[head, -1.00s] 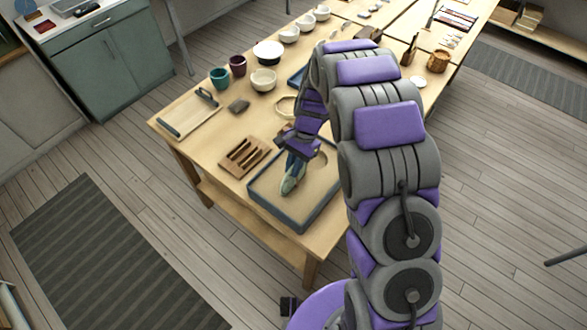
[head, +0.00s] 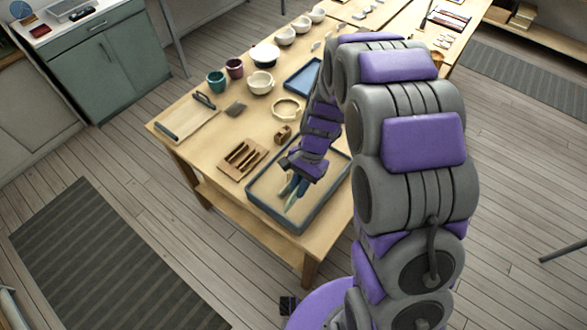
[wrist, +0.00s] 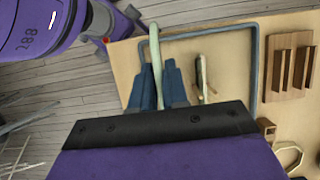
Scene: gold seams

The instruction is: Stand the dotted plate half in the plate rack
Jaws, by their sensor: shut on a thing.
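My gripper (head: 296,186) is over the blue-rimmed tray (head: 268,220). In the wrist view its blue fingers (wrist: 160,70) are shut on a pale green plate half (wrist: 155,45), seen nearly edge-on. The plate half (head: 291,199) shows below the fingers in the head view; I cannot make out dots. A second narrow pale piece (wrist: 199,74) shows right of the fingers in the wrist view; what it is is unclear. The wooden plate rack (head: 243,158), with upright slats, stands left of the tray. It also shows at the right of the wrist view (wrist: 277,96).
A small wooden holder (head: 283,134) and a pale ring-shaped dish (head: 286,108) lie behind the tray. A board (head: 187,120), two cups, bowls and a blue tray (head: 303,75) stand farther back. The table's front edge is close to the rack and sand-coloured tray.

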